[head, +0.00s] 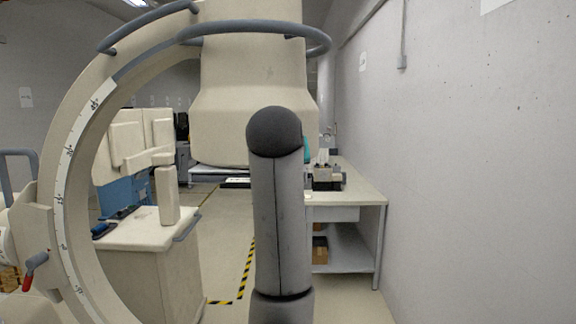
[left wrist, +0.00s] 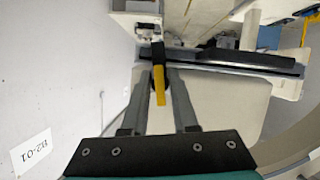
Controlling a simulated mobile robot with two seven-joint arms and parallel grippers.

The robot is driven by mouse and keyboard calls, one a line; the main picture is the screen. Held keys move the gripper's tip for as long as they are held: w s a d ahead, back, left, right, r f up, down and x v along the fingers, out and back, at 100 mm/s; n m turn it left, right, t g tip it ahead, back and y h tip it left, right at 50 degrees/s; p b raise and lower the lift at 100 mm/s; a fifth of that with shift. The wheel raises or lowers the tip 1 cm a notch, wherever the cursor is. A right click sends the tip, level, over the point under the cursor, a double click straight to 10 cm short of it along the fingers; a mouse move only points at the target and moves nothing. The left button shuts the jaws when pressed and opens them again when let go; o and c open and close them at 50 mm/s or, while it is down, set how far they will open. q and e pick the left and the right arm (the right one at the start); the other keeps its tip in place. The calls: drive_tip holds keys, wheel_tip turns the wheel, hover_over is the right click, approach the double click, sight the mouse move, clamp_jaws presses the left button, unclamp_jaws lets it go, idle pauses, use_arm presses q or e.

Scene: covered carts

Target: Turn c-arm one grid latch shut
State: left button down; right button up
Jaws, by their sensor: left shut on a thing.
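The c-arm (head: 68,195) is a large cream arc with a scale, at left in the head view, with a cream housing (head: 255,85) at its top. In the left wrist view a latch lever (left wrist: 160,85), black at its root and yellow at its end, hangs from a pale bracket by a dark rail (left wrist: 225,60). The lever points toward the picture's bottom. My left gripper (left wrist: 159,76) has its two grey fingers on either side of this lever and is shut on it. The latch is not visible in the head view. My right gripper is not in view.
Black-yellow tape (head: 246,270) marks the floor. My grey arm link blocks the head view's middle.

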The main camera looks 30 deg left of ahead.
use_arm(q)
drive_tip(key=shift+m+g+y, duration=0.4)
drive_tip(key=shift+m, duration=0.2)
idle(0.3)
drive_tip(key=c, duration=0.9)
unclamp_jaws()
drive_tip(key=shift+b+v, duration=0.75)
drive_tip(key=shift+v, duration=6.85)
drive_tip(key=shift+f, duration=0.1)
